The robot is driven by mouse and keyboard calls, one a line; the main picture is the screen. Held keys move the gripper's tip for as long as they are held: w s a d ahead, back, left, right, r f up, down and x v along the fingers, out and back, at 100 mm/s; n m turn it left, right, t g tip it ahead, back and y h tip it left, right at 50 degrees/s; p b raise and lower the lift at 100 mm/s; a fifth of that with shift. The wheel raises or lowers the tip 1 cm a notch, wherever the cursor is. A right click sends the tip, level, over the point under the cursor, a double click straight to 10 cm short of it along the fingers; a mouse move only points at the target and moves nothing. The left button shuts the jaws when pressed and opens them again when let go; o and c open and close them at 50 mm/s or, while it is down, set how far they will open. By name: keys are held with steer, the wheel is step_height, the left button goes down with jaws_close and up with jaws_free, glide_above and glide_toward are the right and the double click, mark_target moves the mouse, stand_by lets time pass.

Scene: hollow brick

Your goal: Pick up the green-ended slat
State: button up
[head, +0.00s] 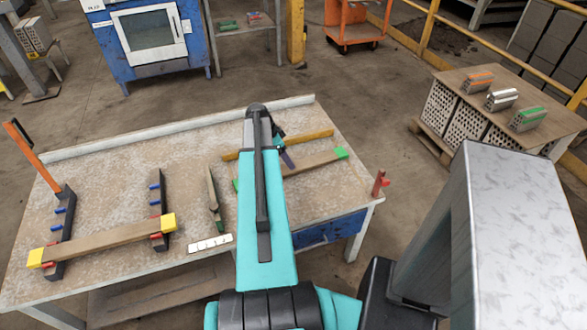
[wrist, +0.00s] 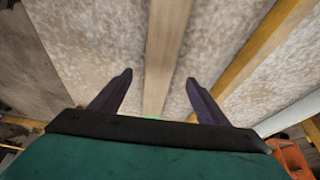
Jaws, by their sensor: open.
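The green-ended slat (head: 312,164) lies on the worktable, a wooden bar with a green block at its right end and some green at its left. My arm hides its middle in the head view. My gripper (head: 287,157) is over the slat, open and empty. In the wrist view the slat (wrist: 166,50) runs between the two dark fingers, with a gap on each side. How high the fingers are above the slat, I cannot tell.
A yellow bar (head: 308,136) lies close behind the slat. Left on the worktable (head: 110,180) are a yellow-ended slat (head: 100,242) across two dark supports, a narrow dark-and-green piece (head: 213,198) and a white plate (head: 210,243). A red peg (head: 380,184) stands at the right corner.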

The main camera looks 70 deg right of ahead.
steer(key=shift+x, duration=0.75)
steer(key=shift+f, duration=0.1)
steer(key=shift+p+x, duration=0.9)
steer(key=shift+x, duration=1.6)
steer(key=c, duration=1.4)
steer(key=shift+r, duration=0.2)
step_height(320, 180, up, 10)
steer(key=b, duration=0.2)
steer(key=shift+f, duration=0.15)
